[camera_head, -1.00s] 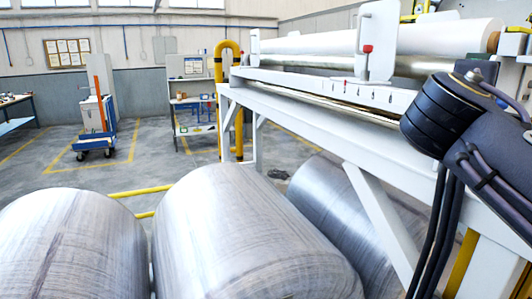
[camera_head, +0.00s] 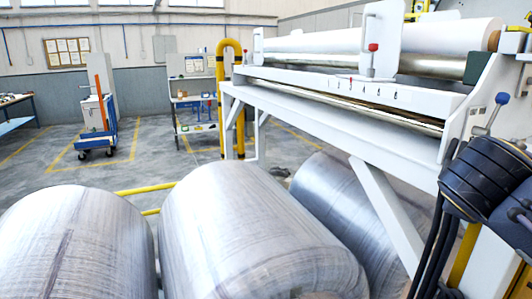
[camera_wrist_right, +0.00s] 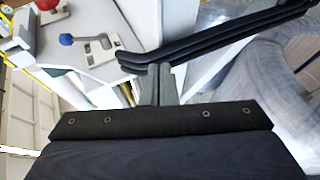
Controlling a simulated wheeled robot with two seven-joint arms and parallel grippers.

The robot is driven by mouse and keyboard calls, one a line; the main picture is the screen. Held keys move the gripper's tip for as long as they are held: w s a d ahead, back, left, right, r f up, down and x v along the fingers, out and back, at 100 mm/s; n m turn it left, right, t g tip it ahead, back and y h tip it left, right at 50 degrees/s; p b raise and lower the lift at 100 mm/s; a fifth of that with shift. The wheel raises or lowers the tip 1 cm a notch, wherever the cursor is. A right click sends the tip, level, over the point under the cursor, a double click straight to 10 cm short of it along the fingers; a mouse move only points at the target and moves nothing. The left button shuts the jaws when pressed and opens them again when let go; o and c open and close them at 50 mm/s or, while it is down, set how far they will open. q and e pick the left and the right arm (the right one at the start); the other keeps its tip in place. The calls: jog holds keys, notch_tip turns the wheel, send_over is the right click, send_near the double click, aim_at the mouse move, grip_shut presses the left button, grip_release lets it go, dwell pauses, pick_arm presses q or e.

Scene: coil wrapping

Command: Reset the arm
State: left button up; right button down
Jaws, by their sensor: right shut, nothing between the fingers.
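My right arm (camera_head: 487,180) shows as a black ribbed link at the right edge of the head view, in front of the white machine frame. The fingers of my right gripper (camera_wrist_right: 159,70) show in the wrist view, closed together and empty. A black bar or cable bundle (camera_wrist_right: 215,38) crosses just beyond the fingertips; I cannot tell whether they touch it. A blue-knobbed lever (camera_head: 502,98) stands on the machine's end plate, and it also shows in the wrist view (camera_wrist_right: 66,40), up and left of the fingers. My left gripper is not in view.
The white wrapping machine (camera_head: 340,85) with a white roll (camera_head: 450,37) fills the right side. A cart (camera_head: 97,125) stands at the back left. The floor between is clear.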

jog(key=s+a+f+m+g+y, duration=0.25)
jog(key=s+f, duration=0.25)
jog(key=f, duration=0.4)
jog(key=s+a+f+m+g+y, duration=0.1)
jog(key=s+f+y, duration=0.35)
jog(key=f, duration=0.55)
jog(key=s+a+f+m+g+y, duration=0.1)
jog(key=s+a+f+m+y, duration=0.4)
jog(key=s+a+f, duration=0.4)
notch_tip(320, 180, down, 2)
jog(key=shift+s+a+f+m+y, duration=0.25)
jog(key=shift+a+m+y, duration=0.15)
jog(key=shift+a+m, duration=0.5)
jog(key=shift+s+d, duration=0.1)
